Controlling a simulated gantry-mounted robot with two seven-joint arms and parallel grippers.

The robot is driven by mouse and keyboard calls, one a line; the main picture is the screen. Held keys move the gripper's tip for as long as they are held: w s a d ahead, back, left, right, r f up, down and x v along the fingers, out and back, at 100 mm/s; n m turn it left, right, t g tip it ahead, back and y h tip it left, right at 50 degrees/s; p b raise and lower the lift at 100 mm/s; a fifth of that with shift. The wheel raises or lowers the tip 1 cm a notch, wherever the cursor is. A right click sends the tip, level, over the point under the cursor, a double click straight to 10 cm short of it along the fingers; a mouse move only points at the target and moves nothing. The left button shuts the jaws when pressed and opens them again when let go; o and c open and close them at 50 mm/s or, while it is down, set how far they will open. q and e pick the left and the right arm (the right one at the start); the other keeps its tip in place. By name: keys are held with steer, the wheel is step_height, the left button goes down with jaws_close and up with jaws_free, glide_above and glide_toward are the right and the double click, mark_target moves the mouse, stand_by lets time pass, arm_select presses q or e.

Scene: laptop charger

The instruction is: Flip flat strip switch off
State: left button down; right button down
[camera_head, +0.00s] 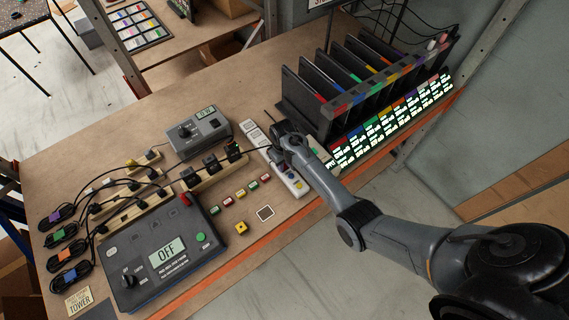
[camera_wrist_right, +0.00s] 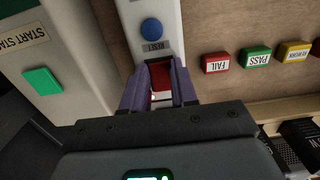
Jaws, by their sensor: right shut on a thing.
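The white flat strip (camera_head: 253,134) lies on the bench in the head view, partly hidden by my right arm. In the right wrist view its end (camera_wrist_right: 174,42) carries a blue RESET button (camera_wrist_right: 151,28) and a red rocker switch (camera_wrist_right: 162,79). My right gripper (camera_wrist_right: 160,94) has one finger on each side of the red switch and is shut on it. In the head view the right gripper (camera_head: 278,149) is over the strip. The fingers hide the switch's edges, and I cannot tell its on or off position. My left gripper is not in view.
A grey tester (camera_head: 158,255) reading OFF stands at the front left, a smaller meter (camera_head: 196,131) behind it. Small coloured label blocks (camera_head: 240,194) lie left of the strip. A black rack (camera_head: 313,98) stands close behind my right gripper. The bench's front edge (camera_head: 262,237) is orange.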

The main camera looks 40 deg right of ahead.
steer(key=shift+w+f+g+b, duration=0.1)
steer(key=shift+w+g+b, duration=0.25)
steer(key=shift+g+b, duration=0.5)
steer(key=shift+g, duration=0.35)
steer(key=c, duration=0.9)
jaws_free()
steer(key=shift+r, duration=0.2)
steer(key=p+v, duration=0.7)
steer(key=v, duration=0.3)
steer(key=shift+w+d+r, duration=0.15)
steer(key=shift+w+r, duration=0.05)
steer(key=shift+r, duration=0.15)
steer(key=shift+s+f, duration=0.1)
